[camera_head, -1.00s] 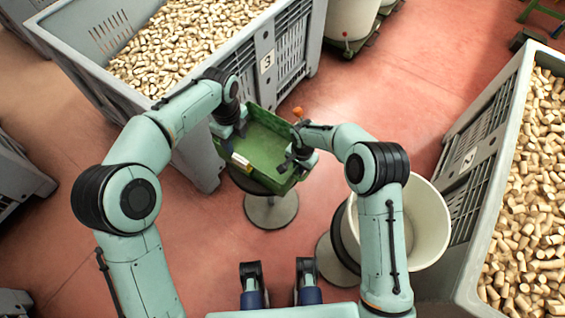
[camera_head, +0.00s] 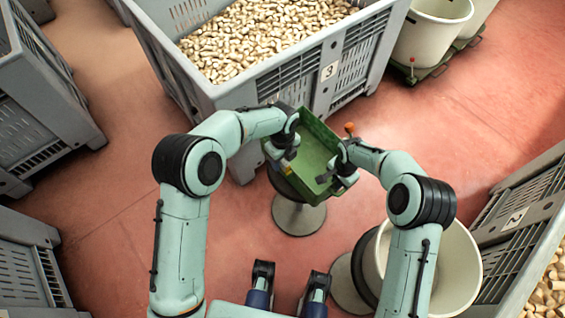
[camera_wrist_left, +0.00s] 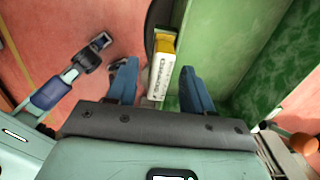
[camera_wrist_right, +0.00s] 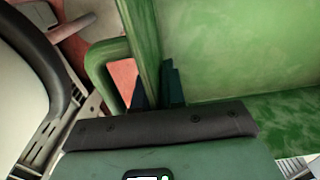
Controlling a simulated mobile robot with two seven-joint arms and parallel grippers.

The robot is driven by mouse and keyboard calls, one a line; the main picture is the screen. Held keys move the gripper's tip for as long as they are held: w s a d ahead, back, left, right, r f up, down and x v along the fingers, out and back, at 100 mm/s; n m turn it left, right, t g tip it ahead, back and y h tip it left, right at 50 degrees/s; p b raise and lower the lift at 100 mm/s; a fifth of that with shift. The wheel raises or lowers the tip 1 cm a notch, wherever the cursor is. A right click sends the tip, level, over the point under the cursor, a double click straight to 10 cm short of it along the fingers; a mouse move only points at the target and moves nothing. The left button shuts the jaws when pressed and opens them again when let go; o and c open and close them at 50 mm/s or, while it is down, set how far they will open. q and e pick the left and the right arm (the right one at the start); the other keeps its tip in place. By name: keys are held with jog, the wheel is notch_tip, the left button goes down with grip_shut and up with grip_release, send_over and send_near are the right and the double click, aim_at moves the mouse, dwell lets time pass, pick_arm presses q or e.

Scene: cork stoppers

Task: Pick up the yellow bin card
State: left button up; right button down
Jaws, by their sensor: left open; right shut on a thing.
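The yellow bin card (camera_wrist_left: 161,68), with a white printed face and a yellow end, sits at the wall of the green tray (camera_wrist_left: 222,98) in the left wrist view. In the head view it is a small yellow patch (camera_head: 285,165) at the tray's left edge. My left gripper (camera_wrist_left: 157,68) is open, with its blue fingers on either side of the card and a gap to each. My right gripper (camera_wrist_right: 158,85) is shut on the wall of the green tray (camera_wrist_right: 148,40), beside its loop handle. The green tray (camera_head: 318,150) looks empty inside.
Grey bin 3 (camera_head: 352,82) full of corks stands just behind the tray. Grey bin 2 (camera_head: 515,218) is at the right. A cream tub (camera_head: 450,262) stands near my right arm. A round-based stand (camera_head: 300,218) is under the tray. Red floor is open at left.

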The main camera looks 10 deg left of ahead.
pick_arm(q)
jog(key=shift+f, duration=0.25)
grip_shut()
jog(key=shift+r, duration=0.1)
notch_tip(320, 180, up, 10)
jog(key=shift+f, duration=0.1)
dwell(0.4)
pick_arm(e)
jog(key=c, duration=1.1)
grip_release()
jog(key=shift+r, duration=0.1)
notch_tip(320, 180, up, 12)
jog(key=shift+f, duration=0.1)
